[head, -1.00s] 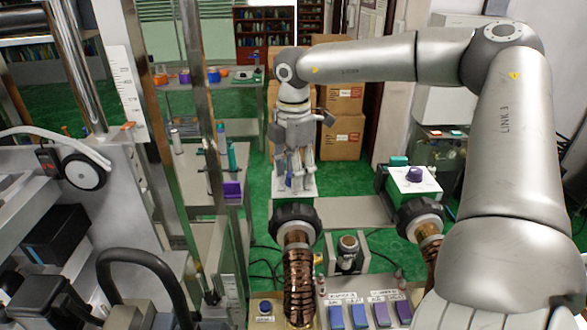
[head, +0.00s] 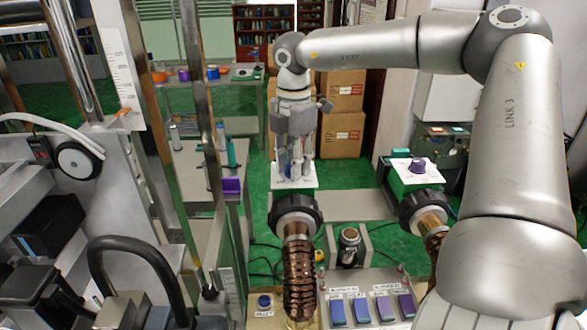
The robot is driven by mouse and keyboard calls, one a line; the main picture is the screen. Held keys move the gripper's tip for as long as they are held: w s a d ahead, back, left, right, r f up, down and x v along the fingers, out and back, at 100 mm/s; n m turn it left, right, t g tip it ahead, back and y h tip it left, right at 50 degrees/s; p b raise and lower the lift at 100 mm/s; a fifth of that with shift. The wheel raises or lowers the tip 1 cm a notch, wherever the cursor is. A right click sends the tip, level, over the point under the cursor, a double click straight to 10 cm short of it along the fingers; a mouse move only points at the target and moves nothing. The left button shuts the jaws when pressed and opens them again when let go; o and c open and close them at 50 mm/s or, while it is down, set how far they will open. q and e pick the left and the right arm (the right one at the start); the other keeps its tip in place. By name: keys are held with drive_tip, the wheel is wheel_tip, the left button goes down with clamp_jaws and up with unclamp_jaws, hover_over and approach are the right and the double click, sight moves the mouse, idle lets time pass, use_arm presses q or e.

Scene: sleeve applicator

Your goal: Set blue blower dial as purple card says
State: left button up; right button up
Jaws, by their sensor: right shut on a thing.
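My right gripper (head: 295,172) points straight down over a white-topped blower plate (head: 308,179) in the middle of the head view. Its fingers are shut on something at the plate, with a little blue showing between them. This looks like the blue dial, mostly hidden, so its setting cannot be read. A purple dial (head: 418,165) sits on a second white plate (head: 404,172) to the right. Blue and purple pieces stand on a sloped panel at the bottom, including a purple one (head: 383,306). My left gripper is not in view.
Two black-collared hoses with copper ribs, one at the front (head: 298,270) and one at the right (head: 430,218), stand before the plates. A metal post (head: 213,150) rises left of my right gripper. Cardboard boxes (head: 342,130) stand behind.

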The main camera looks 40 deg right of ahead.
drive_tip(key=shift+f+n+b, duration=0.1)
drive_tip(key=shift+n+b, duration=0.75)
drive_tip(key=shift+n, duration=0.05)
drive_tip(key=n+b, duration=0.1)
drive_tip(key=n, duration=0.1)
drive_tip(key=shift+n+b, duration=0.3)
drive_tip(key=shift+b, duration=0.1)
drive_tip(key=n+b, duration=0.1)
drive_tip(key=n, duration=0.1)
drive_tip(key=shift+n, duration=0.4)
drive_tip(key=n, duration=0.2)
drive_tip(key=shift+r+n+b, duration=0.2)
drive_tip(key=shift+n+b, duration=0.15)
drive_tip(key=shift+n, duration=0.05)
drive_tip(key=n, duration=0.2)
drive_tip(key=shift+n, duration=0.3)
drive_tip(key=n, duration=0.3)
drive_tip(key=shift+r+n, duration=0.1)
drive_tip(key=shift+n, duration=0.3)
drive_tip(key=n, duration=0.6)
drive_tip(key=shift+w, duration=0.1)
drive_tip(key=shift+n, duration=0.4)
